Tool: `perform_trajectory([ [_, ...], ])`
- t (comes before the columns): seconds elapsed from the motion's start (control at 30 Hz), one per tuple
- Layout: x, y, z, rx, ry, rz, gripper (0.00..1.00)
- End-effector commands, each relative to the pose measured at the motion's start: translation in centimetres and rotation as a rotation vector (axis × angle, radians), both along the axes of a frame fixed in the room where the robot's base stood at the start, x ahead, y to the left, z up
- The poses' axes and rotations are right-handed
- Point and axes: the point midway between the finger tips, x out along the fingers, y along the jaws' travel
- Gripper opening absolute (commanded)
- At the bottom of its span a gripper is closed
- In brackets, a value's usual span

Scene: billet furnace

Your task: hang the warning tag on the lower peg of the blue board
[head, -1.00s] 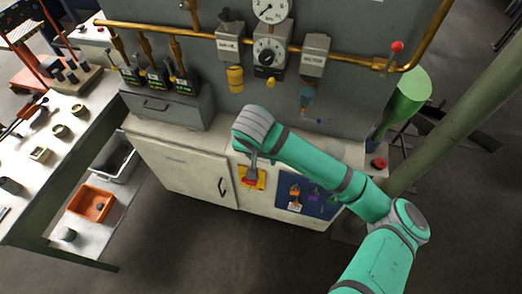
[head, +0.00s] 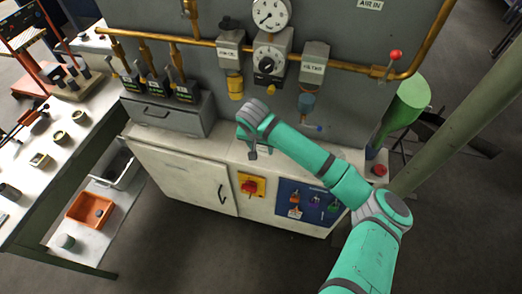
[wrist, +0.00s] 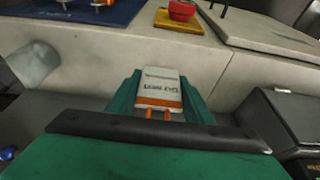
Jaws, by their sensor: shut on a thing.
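My gripper (head: 253,153) is near the front edge of the counter, above and left of the blue board (head: 285,209). In the wrist view my gripper (wrist: 160,100) is shut on a white tag (wrist: 160,90) with an orange band and dark lettering, which I take for the warning tag. The tag sits between the teal fingers, clear of the board. The blue board is on the cabinet front and carries several small coloured items, one orange and white. It also shows at the wrist view's top left (wrist: 100,12). I cannot make out which peg is the lower one.
A red knob on a yellow plate (head: 260,185) sits left of the board, beside the cabinet door (head: 185,178). Gauges, valves and a brass pipe (head: 350,66) are on the grey panel above. A red button (head: 379,170) is at the counter's right end.

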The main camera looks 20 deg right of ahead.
Motion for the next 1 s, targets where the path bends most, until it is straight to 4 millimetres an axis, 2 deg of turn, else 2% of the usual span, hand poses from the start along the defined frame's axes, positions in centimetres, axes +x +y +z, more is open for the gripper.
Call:
perform_trajectory([
  [0.1,1.1,-0.3,-1.3,0.000,0.000,-0.001,0.22],
  [0.37,2.1,-0.6,-2.6,0.001,-0.001,0.000,0.22],
  [0.6,2.6,-0.8,-5.6,0.002,0.001,-0.002,0.22],
  [1.0,2.6,-0.8,-6.2,0.000,-0.002,-0.001,0.22],
])
